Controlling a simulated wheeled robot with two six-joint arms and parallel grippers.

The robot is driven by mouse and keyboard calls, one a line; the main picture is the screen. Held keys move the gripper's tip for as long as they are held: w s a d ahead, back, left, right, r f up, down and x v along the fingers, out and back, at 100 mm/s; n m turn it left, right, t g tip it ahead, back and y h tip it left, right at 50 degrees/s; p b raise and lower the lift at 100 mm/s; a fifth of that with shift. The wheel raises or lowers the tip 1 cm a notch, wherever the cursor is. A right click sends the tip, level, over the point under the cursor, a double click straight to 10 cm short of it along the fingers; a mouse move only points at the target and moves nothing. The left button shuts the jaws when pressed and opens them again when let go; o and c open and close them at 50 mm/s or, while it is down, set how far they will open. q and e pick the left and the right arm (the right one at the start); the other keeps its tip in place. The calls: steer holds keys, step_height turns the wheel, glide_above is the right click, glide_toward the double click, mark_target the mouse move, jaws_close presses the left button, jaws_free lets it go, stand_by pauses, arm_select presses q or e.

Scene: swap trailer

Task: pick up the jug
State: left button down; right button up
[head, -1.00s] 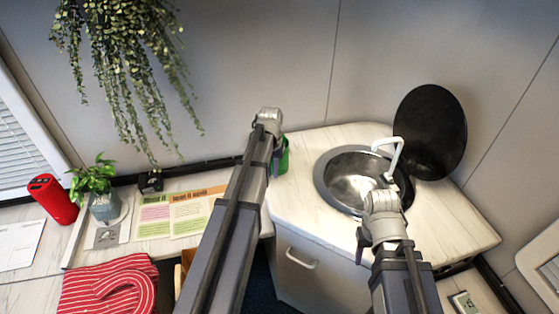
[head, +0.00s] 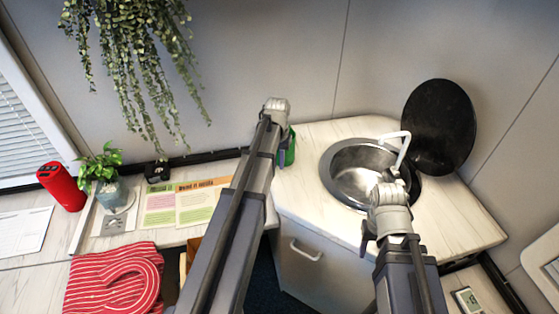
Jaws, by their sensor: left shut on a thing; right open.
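A green thing, which I take to be the jug (head: 287,150), stands out only as a strip at the left end of the sink counter. My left arm covers most of it, so its shape and handle are hidden. My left gripper (head: 279,132) is at the jug, shut on it; its fingertips are mostly hidden behind the wrist. I cannot tell whether the jug is clear of the counter. My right gripper (head: 372,238) is open and empty, over the front of the counter by the sink.
The round sink (head: 335,172) has a white tap (head: 404,150) and a raised black lid (head: 439,127). A potted plant (head: 102,168), a red can (head: 61,187), leaflets (head: 188,204) and a red striped cloth (head: 115,280) lie left. A plant hangs (head: 135,60) above. The counter's middle is clear.

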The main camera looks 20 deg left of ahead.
arm_select(q)
steer(key=shift+r, duration=0.15)
arm_select(e)
steer(key=shift+r, duration=0.15)
arm_select(q)
step_height(320, 180, up, 10)
steer(key=p, duration=0.9)
steer(key=shift+f+p, duration=0.2)
steer(key=shift+p, duration=0.2)
arm_select(e)
step_height(320, 180, up, 10)
steer(key=shift+f, duration=0.2)
